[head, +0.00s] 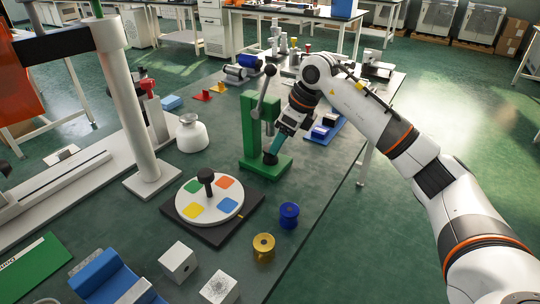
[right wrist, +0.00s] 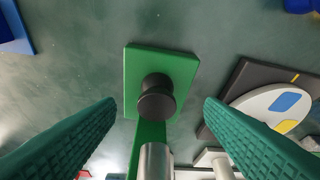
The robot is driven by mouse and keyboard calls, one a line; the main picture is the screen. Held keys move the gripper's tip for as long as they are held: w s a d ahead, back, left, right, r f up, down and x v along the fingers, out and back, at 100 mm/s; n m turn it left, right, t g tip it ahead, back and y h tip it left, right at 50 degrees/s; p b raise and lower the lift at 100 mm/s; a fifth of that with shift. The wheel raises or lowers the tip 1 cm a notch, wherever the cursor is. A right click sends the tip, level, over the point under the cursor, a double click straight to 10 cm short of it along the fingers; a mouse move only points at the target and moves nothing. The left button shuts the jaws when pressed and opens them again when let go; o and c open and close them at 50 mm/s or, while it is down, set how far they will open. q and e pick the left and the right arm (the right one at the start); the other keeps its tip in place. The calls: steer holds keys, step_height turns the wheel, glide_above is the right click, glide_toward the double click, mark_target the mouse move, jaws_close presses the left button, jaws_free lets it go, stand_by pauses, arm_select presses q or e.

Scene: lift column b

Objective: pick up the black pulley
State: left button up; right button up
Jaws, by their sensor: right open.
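The black pulley (head: 270,159) sits on the green base of a small green press (head: 248,115) in the middle of the table. In the right wrist view the pulley (right wrist: 157,95) is a dark round spool on the green plate, with a metal ram close by it. My right gripper (head: 277,146) is above the pulley, its teal fingers partly covering it in the head view. In the right wrist view my right gripper (right wrist: 160,103) is open, one finger on each side of the pulley with gaps between. My left gripper is not in view.
A turntable (head: 208,190) with coloured patches stands at the front left of the press. A blue spool (head: 289,215), a gold spool (head: 263,247) and white blocks (head: 179,261) are nearer.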

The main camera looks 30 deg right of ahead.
mark_target(271, 155)
steer(key=x, duration=0.6)
steer(key=shift+d+b, duration=0.25)
steer(key=shift+b, duration=0.1)
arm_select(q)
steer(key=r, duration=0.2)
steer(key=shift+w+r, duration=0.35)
arm_select(e)
steer(key=c, duration=1.1)
steer(key=shift+d+r, duration=0.1)
steer(key=shift+r, duration=0.1)
